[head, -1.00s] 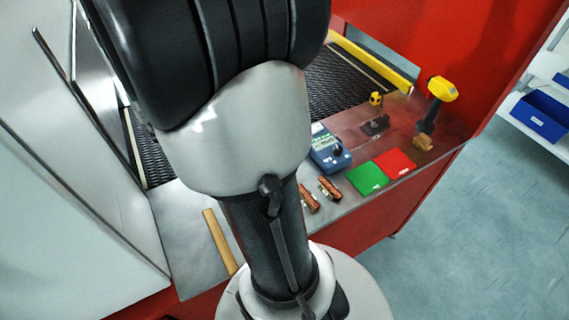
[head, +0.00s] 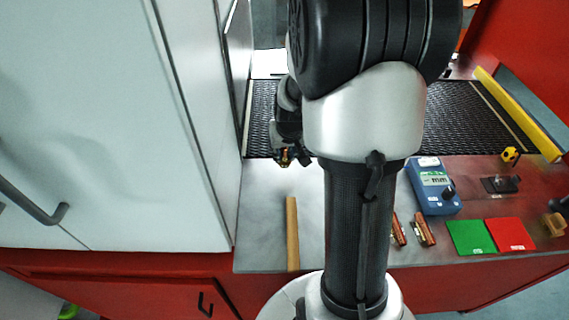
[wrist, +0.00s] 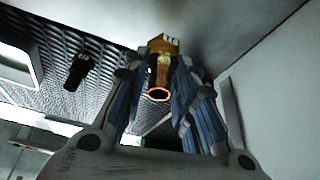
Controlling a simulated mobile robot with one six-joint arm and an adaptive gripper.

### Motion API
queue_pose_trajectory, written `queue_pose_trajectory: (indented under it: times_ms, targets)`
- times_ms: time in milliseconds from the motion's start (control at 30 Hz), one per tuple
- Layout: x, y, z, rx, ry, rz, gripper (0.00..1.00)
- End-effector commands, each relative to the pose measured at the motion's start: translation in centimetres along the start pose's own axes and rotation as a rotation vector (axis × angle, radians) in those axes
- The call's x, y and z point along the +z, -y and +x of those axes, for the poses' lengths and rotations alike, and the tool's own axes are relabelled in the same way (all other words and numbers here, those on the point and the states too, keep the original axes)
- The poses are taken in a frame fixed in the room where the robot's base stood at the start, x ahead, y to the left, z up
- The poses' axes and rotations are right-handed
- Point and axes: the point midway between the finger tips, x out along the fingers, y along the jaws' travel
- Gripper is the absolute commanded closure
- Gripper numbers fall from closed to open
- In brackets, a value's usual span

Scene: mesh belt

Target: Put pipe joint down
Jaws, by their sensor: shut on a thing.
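My gripper (head: 288,150) shows in the head view beyond my arm, over the near edge of the mesh belt (head: 262,110) and the metal ledge. In the wrist view my gripper (wrist: 165,105) has its fingers shut on a pipe joint (wrist: 159,93). The pipe joint has an open copper tube end facing the wrist camera and a brass fitting at its far end. In the head view only a small coppery bit of the pipe joint (head: 285,158) shows at the fingertips. I cannot tell its clearance from the surface.
Two copper pieces (head: 424,229) lie on the metal ledge (head: 262,215) right of my arm, near a blue meter (head: 430,187). A wooden rod (head: 292,232) lies left. Green (head: 470,237) and red (head: 511,234) squares lie farther right. A white cabinet (head: 110,120) borders the left; ledge around the rod is clear.

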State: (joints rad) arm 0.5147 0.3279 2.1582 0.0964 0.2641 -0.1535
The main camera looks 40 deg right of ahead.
Motion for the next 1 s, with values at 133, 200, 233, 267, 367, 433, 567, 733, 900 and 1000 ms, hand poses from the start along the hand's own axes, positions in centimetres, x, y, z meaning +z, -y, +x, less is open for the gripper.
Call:
queue_pose_trajectory:
  times_ms: [133, 200, 233, 267, 367, 433, 567, 733, 900, 1000]
  targets:
    - [0.6, 0.0, 1.4, 0.0, 0.001, 0.0, 1.0]
    - [1.0, 0.0, 2.5, 0.0, 0.002, 0.0, 1.0]
    - [1.2, 0.0, 2.9, 0.0, 0.001, 0.0, 1.0]
    - [1.4, 0.0, 3.4, 0.0, 0.002, 0.0, 1.0]
    - [1.6, 0.0, 4.1, 0.0, -0.001, 0.0, 1.0]
    - [1.6, 0.0, 4.0, 0.0, -0.003, 0.0, 1.0]
    - [1.6, 0.0, 3.9, 0.0, -0.002, 0.0, 1.0]
    - [1.8, 0.0, 4.4, 0.0, -0.002, 0.0, 1.0]
    - [1.7, 0.0, 4.2, 0.0, 0.0, 0.0, 0.63]
    - [1.7, 0.0, 4.2, 0.0, 0.0, 0.0, 0.56]
